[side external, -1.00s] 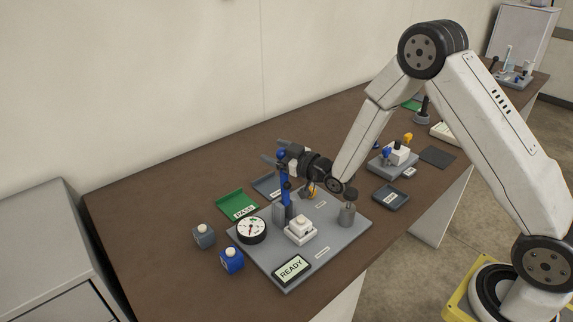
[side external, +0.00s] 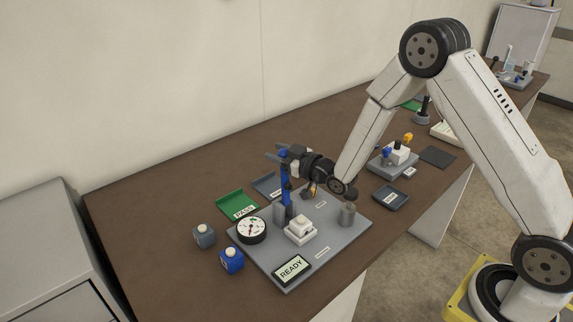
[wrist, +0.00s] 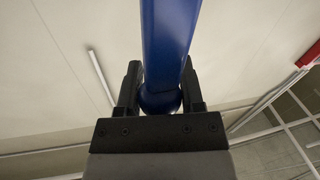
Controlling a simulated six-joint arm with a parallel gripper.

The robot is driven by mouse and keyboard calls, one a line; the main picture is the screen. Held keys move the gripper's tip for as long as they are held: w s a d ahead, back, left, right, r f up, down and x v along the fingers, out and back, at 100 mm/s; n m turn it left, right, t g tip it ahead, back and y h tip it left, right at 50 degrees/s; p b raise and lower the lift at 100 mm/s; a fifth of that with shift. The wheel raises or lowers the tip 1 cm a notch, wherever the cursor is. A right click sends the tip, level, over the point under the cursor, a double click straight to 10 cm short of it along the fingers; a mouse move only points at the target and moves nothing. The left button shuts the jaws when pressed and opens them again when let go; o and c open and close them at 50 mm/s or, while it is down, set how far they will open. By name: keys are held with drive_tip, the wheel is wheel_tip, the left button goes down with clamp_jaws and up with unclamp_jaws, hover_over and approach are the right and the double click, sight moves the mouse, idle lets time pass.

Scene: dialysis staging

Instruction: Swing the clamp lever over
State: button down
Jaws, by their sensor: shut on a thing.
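The blue clamp lever (side external: 286,190) stands about upright on the grey board (side external: 338,240), beside a grey block. My gripper (side external: 279,153) is level at its upper part, reaching in from the right. In the wrist view the lever (wrist: 166,45) runs up between the two dark fingers of my gripper (wrist: 159,92). The fingers are shut on it near a rounded blue part. The lever's base is partly hidden in the side view.
A round gauge (side external: 251,230), a white block (side external: 300,230), a READY display (side external: 292,270) and a grey metal post (side external: 347,214) are on the board. A green PASS tray (side external: 236,203) lies behind. Blue (side external: 231,262) and grey (side external: 204,237) blocks stand left.

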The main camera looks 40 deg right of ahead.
drive_tip(key=shift+s+r, duration=0.1)
drive_tip(key=shift+s, duration=0.6)
drive_tip(key=s+f, duration=0.3)
drive_tip(key=s, duration=0.4)
drive_tip(key=s+f, duration=0.4)
drive_tip(key=s, duration=0.3)
drive_tip(key=c, duration=1.3)
unclamp_jaws()
drive_tip(key=shift+s+f, duration=0.1)
drive_tip(key=shift+f, duration=0.15)
drive_tip(key=o, duration=1.1)
drive_tip(key=shift+r, duration=0.1)
drive_tip(key=shift+c, duration=0.2)
drive_tip(key=shift+r, duration=0.1)
